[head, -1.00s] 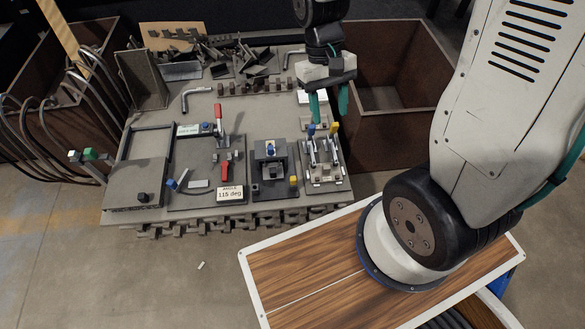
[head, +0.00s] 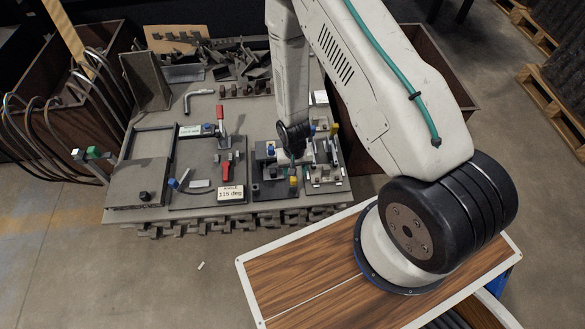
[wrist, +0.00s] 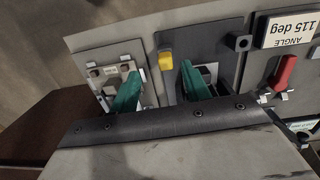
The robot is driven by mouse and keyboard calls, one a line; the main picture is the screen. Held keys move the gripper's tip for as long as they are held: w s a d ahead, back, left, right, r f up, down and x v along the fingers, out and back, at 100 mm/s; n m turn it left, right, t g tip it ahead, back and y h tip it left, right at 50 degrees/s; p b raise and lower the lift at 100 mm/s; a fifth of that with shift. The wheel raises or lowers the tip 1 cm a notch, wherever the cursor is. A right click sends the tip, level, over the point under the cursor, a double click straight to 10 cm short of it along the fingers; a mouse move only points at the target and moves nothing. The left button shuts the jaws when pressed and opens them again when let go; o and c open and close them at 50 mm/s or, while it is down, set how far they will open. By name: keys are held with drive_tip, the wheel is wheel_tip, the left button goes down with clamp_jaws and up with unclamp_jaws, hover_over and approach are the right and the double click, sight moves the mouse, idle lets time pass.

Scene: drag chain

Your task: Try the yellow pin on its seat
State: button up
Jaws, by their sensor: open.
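The yellow pin (head: 293,181) stands near the front right corner of a dark fixture plate (head: 270,191). In the wrist view its yellow top (wrist: 166,60) shows between the two green fingertips. My gripper (wrist: 160,70) is open, with one finger over the light clamp plate and the other over the dark plate. Nothing shows held in it. I cannot tell which spot is the pin's seat.
Toggle clamps (head: 328,158) stand close on the right. A red-handled clamp (head: 221,130) and an angle sign (head: 230,193) are on the left. A scrap pile (head: 240,65) lies at the back. Brown bins (head: 432,65) flank the bench.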

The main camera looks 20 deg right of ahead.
sight(293, 178)
drive_tip(key=shift+w+t, duration=0.3)
drive_tip(key=shift+w, duration=0.2)
drive_tip(key=shift+w+f, duration=0.15)
drive_tip(key=shift+f, duration=0.1)
wheel_tip(293, 178, down, 7)
drive_tip(key=shift+f, duration=0.15)
clamp_jaws()
